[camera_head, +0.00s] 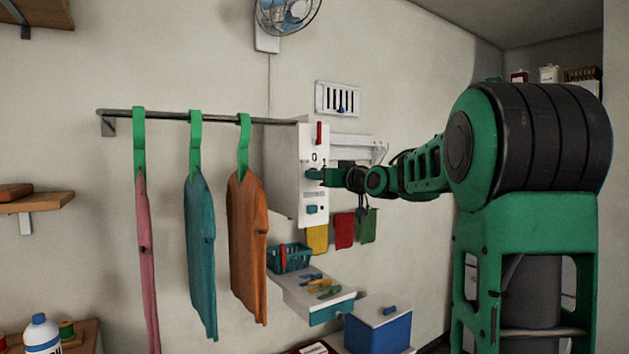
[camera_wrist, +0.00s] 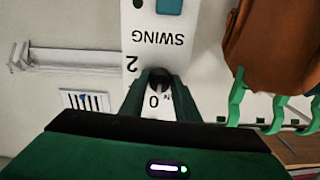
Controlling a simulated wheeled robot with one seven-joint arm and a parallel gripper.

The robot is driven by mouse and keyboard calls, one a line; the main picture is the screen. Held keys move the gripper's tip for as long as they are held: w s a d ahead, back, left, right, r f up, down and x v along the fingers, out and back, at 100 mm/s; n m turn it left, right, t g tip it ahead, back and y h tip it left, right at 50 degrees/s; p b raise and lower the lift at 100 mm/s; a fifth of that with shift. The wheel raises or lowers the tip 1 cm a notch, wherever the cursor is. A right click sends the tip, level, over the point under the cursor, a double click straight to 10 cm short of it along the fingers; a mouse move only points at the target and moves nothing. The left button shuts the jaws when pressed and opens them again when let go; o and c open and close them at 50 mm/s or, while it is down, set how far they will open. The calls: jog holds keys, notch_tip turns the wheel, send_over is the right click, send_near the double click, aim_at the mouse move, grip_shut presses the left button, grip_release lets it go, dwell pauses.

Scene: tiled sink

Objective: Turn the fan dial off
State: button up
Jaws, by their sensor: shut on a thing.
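The white fan control box (camera_head: 284,165) is on the wall under the fan (camera_head: 287,14). In the wrist view its panel (camera_wrist: 145,40) appears upside down, with "SWING", "2" and "0" printed on it. The dark round fan dial (camera_wrist: 160,75) sits between my gripper's fingers (camera_wrist: 160,88), near the "0" and "2" marks. My gripper (camera_head: 314,175) is shut on the dial at the panel's front. The fingers hide the dial's sides, and its pointer cannot be made out. A teal swing control (camera_wrist: 169,6) lies beyond the dial.
A rail (camera_head: 165,114) left of the box carries hanging pink, teal and orange shirts (camera_head: 246,230). A red piece (camera_head: 319,132) is on the upper panel. A basket (camera_head: 290,257) and blue box (camera_head: 378,330) stand below.

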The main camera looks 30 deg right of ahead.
jog(key=shift+r+n, duration=0.15)
jog(key=shift+n, duration=0.35)
jog(key=o, duration=1)
jog(key=shift+o, duration=0.2)
jog(key=shift+s, duration=0.1)
jog(key=s, duration=1)
jog(key=shift+s+d, duration=0.15)
jog(key=shift+s, duration=0.05)
